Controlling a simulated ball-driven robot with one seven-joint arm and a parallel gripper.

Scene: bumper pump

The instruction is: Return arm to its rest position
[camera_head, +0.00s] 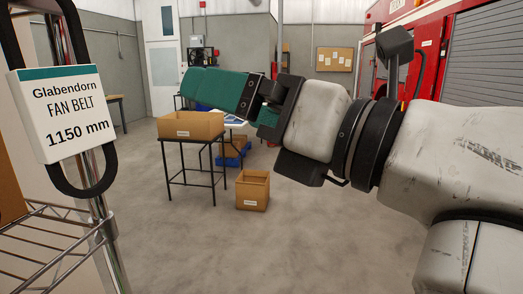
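My arm reaches in from the right edge, and my gripper (215,90) points left at mid-height of the view. It has green fingers on a black mount. One green finger shows along its length, and a further green piece shows lower behind the wrist. I cannot tell the gap between the fingers. Nothing is seen held in it. The gripper appears in the air, in front of the far work area.
A fan belt with a white label (61,112) hangs at the left by a wire shelf rack (50,235). A cardboard box (190,125) sits on a black table (190,165). Another box (252,190) stands on the floor. A red truck (425,55) is at right. The foreground floor is clear.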

